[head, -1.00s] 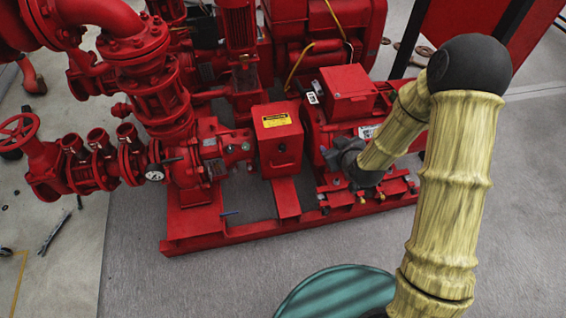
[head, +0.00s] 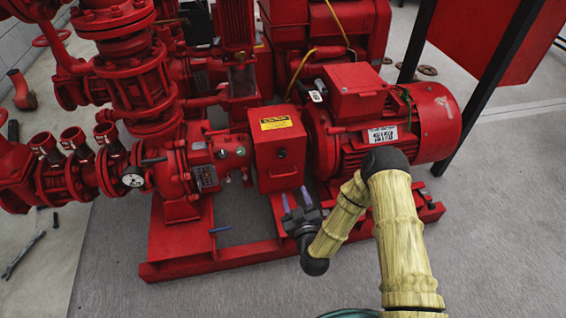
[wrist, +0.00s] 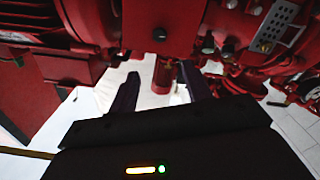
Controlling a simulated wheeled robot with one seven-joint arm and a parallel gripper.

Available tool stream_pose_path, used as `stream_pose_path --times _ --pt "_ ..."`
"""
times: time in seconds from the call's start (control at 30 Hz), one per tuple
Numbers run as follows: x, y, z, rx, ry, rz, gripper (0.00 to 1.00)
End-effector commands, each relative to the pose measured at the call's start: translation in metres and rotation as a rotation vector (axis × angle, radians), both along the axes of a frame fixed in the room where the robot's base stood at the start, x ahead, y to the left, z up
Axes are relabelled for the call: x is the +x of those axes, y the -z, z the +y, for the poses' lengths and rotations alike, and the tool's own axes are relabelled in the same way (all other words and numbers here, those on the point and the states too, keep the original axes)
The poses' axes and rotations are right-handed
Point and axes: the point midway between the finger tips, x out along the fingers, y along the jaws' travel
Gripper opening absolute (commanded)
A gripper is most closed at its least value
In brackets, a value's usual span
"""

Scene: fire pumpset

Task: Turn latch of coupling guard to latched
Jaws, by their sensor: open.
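The coupling guard (head: 278,165) is a red box with a yellow label, between the pump and the motor in the head view. A small dark latch (head: 281,153) is on its front face; whether it is latched is too small to tell. The wrist view shows the guard's front (wrist: 185,25) upside down, with the latch as a dark round spot (wrist: 159,34). My gripper (head: 296,196) is below and in front of the guard, fingers pointing up toward it. In the wrist view its two dark fingers (wrist: 160,82) are apart, with nothing held between them.
The red motor (head: 385,135) stands right of the guard and the pump (head: 190,165) left. The red base frame (head: 205,262) runs beneath. Grey floor (head: 180,297) in front is clear. A black-legged red panel (head: 490,45) stands at the back right.

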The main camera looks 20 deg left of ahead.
Motion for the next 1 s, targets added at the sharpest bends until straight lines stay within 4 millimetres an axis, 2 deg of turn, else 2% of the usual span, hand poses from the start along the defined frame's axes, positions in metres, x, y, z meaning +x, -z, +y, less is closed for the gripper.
stream_pose_path --times 0.23,0.37,1.0 --pt "0.002 -0.001 0.001 -0.001 -0.001 0.001 0.49" --pt "0.010 0.000 0.005 0.000 0.000 0.000 0.49" --pt "0.103 0.002 0.060 0.001 0.003 0.000 0.49"
